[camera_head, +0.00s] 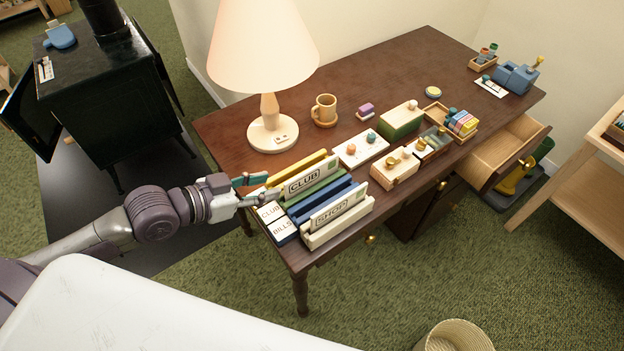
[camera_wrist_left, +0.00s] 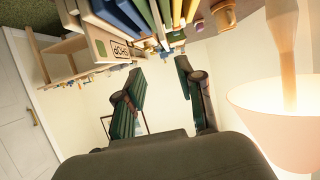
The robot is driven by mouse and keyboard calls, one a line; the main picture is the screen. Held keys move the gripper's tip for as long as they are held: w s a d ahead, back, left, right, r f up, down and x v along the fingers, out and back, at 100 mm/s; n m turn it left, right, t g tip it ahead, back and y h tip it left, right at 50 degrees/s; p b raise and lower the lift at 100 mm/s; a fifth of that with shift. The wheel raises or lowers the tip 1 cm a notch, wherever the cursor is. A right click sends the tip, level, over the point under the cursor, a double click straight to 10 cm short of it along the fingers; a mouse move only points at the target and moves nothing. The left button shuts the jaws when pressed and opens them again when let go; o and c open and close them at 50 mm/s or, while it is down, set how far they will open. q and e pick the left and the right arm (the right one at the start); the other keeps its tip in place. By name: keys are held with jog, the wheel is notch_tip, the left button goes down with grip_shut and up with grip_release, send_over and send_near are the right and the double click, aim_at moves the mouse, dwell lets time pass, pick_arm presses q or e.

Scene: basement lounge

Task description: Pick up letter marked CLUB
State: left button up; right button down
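The letter marked CLUB (camera_head: 304,180) is a cream envelope with a green stamp. It stands upright in a desktop letter sorter (camera_head: 338,232), behind a letter marked SHOP (camera_head: 333,212). The sorter has blue, green and yellow dividers, with CLUB and BILLS labels on its left end. My left gripper (camera_head: 262,188) is at the sorter's left end, beside the CLUB letter. Its two fingers are apart with nothing seen between them, also in the left wrist view (camera_wrist_left: 160,68). The SHOP letter shows there too (camera_wrist_left: 118,50); the CLUB lettering is not readable there. My right gripper is out of view.
A table lamp (camera_head: 272,132) stands behind the sorter on the dark wooden desk (camera_head: 228,128). A mug (camera_head: 324,108) and several small boxes are to the right. A desk drawer (camera_head: 510,150) is open. A black stove (camera_head: 100,95) stands at the left.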

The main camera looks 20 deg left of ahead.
aim_at(309, 170)
pick_arm(q)
jog(key=x, duration=0.9)
jog(key=w+x, duration=0.1)
jog(key=x, duration=0.3)
jog(key=shift+w+a+r+p, duration=0.15)
jog(key=shift+w+p, duration=0.1)
jog(key=shift+p, duration=0.15)
grip_shut()
